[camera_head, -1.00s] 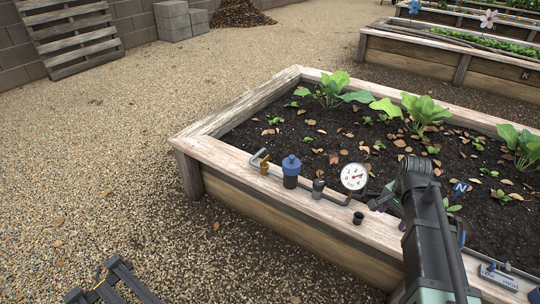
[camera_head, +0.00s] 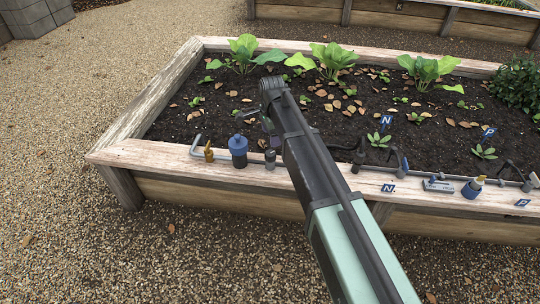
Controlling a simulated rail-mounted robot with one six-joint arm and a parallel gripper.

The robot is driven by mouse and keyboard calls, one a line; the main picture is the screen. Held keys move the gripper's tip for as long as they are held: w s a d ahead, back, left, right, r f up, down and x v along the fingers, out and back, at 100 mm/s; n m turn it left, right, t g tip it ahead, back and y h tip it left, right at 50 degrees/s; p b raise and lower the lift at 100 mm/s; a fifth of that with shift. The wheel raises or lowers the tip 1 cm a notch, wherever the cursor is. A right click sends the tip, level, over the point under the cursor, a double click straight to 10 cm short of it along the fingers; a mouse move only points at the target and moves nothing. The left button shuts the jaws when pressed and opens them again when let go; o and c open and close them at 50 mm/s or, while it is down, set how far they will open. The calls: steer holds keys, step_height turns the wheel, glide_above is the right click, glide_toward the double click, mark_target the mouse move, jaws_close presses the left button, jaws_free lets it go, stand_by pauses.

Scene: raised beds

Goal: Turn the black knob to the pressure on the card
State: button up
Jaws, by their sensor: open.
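My gripper (camera_head: 248,117) is at the end of my arm, over the soil just behind the bed's front rim. It looks small and dark, its fingers apart, with nothing seen between them. My arm crosses the middle of the view and hides part of the pipe line on the rim. The round white gauge and the small black knob below it are not visible now. A small dark grey fitting (camera_head: 270,159) stands on the rim just left of my arm. A pale card-like plate (camera_head: 437,185) lies on the rim to the right; its writing is too small to read.
A blue canister (camera_head: 238,151) and a brass fitting (camera_head: 209,152) stand on the front rim (camera_head: 150,154). Blue N tag (camera_head: 388,188), a blue-and-brass fitting (camera_head: 473,187) and plants are to the right and behind. Gravel at left is clear.

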mark_target(271, 152)
step_height(271, 152, down, 10)
steer(key=b, duration=0.8)
steer(key=shift+r+b, duration=0.1)
steer(key=shift+b, duration=0.2)
steer(key=shift+r, duration=0.1)
steer(key=c, duration=0.9)
